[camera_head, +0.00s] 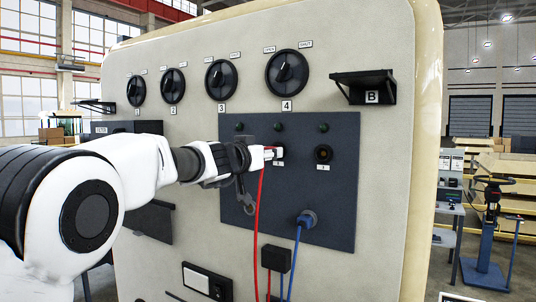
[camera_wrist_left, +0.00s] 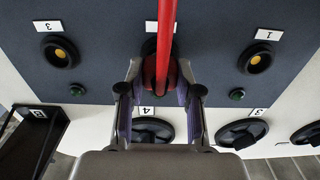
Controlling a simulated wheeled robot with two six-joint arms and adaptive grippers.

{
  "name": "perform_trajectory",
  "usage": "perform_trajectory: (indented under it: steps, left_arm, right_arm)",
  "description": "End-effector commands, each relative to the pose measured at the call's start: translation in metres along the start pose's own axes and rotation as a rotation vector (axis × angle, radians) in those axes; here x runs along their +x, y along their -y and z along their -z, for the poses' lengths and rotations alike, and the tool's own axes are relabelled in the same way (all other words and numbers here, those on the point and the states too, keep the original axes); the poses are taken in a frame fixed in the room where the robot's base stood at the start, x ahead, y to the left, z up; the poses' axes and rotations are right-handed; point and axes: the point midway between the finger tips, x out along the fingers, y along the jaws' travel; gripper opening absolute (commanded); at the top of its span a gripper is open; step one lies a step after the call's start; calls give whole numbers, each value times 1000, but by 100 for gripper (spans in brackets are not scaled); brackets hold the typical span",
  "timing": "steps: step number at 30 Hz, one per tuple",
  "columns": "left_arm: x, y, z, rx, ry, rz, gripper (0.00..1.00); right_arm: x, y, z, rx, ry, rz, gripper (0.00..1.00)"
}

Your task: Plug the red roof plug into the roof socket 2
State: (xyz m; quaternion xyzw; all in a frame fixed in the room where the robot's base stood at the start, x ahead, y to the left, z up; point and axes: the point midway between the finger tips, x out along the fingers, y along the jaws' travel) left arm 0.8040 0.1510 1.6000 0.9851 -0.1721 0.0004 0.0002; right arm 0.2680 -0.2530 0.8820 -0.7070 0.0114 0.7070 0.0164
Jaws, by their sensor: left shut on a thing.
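My left gripper (camera_head: 243,158) is shut on the red plug (camera_head: 268,154) in front of the dark roof panel (camera_head: 340,205). In the left wrist view the red plug (camera_wrist_left: 165,76) sits between the fingertips (camera_wrist_left: 160,88), its cable crossing the picture's top middle. The plug is at the middle socket (camera_head: 278,152), which it and the gripper largely hide; I cannot tell whether it is inserted. The wrist view shows socket 3 (camera_wrist_left: 60,50) at left and socket 1 (camera_wrist_left: 255,54) at right, both empty. My right gripper is not in view.
The red cable (camera_head: 259,215) hangs to a black box (camera_head: 276,258) below. A blue plug (camera_head: 308,218) sits in the panel's lower part. Black knobs (camera_head: 287,72) line the wall above, and bracket B (camera_head: 364,85) sticks out at upper right. Free space lies before the panel's right side.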

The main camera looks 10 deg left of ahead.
Motion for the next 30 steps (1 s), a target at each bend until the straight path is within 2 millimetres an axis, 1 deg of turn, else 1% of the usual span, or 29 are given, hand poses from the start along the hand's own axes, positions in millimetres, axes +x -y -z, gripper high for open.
perform_trajectory:
  steps: [13,14,15,16,26,29,30]
  left_arm:
    - [9,0,0,0,0,0,0]
    - [9,0,0,0,1,0,38]
    - [9,0,0,0,1,0,52]
    - [9,0,0,0,1,0,62]
    - [8,0,0,0,1,0,63]
    - [1,0,0,-1,2,0,63]
    - [-4,0,1,0,2,0,63]
  right_arm:
    - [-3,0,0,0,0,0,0]
    - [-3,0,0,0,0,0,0]
    - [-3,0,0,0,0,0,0]
    - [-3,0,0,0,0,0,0]
    - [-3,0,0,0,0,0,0]
    - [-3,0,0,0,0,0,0]
    - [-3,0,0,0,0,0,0]
